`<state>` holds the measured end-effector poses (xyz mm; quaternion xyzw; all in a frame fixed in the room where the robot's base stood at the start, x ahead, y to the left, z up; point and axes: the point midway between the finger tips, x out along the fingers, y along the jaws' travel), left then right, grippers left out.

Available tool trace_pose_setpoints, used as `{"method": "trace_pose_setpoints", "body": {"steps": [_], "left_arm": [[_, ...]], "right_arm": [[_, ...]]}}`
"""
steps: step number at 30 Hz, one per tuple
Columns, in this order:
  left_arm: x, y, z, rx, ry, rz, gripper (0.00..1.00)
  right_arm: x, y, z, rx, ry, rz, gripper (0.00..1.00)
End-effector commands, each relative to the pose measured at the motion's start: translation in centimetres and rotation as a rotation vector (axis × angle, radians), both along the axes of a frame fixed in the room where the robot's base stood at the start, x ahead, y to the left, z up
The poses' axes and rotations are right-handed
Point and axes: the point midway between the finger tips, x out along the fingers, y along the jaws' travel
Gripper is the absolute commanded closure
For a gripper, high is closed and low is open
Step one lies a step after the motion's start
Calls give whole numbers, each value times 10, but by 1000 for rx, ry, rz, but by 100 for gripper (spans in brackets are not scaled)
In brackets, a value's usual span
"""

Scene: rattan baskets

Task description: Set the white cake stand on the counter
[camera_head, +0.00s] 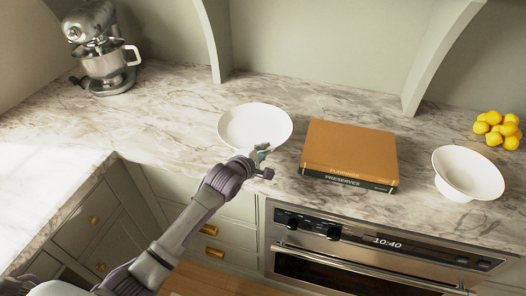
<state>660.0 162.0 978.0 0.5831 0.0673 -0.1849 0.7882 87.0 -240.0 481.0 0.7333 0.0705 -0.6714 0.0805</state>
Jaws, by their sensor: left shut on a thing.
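The white cake stand (252,121) shows as a round white dish in the middle of the head view, over the marble counter (170,110) and left of the books. Its underside is hidden, and I cannot tell whether it touches the counter. My left gripper (262,152) is at the near rim of the cake stand and is shut on it. My left arm reaches in from the lower left. My right gripper is not in view.
Two stacked books (349,152) lie just right of the cake stand. A stand mixer (104,50) stands at the back left. An oven (375,250) is below the front edge. The counter left of the cake stand is clear.

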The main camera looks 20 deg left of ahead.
Motion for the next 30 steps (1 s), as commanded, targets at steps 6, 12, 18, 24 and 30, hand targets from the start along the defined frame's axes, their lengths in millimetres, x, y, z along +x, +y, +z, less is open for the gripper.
{"method": "trace_pose_setpoints", "body": {"steps": [6, 12, 18, 24, 30], "left_arm": [[1, 0, 3, 0, -12, -1, 100], [0, 0, -3, 0, 1, 0, 66], [0, 0, -3, 0, 1, 0, 66], [-4, 1, 1, -1, 1, 0, 66], [-35, 8, 10, -1, 1, -1, 66]], "right_arm": [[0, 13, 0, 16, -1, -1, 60], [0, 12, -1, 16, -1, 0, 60], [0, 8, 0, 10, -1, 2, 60], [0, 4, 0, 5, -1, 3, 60], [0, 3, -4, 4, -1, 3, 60]]}}
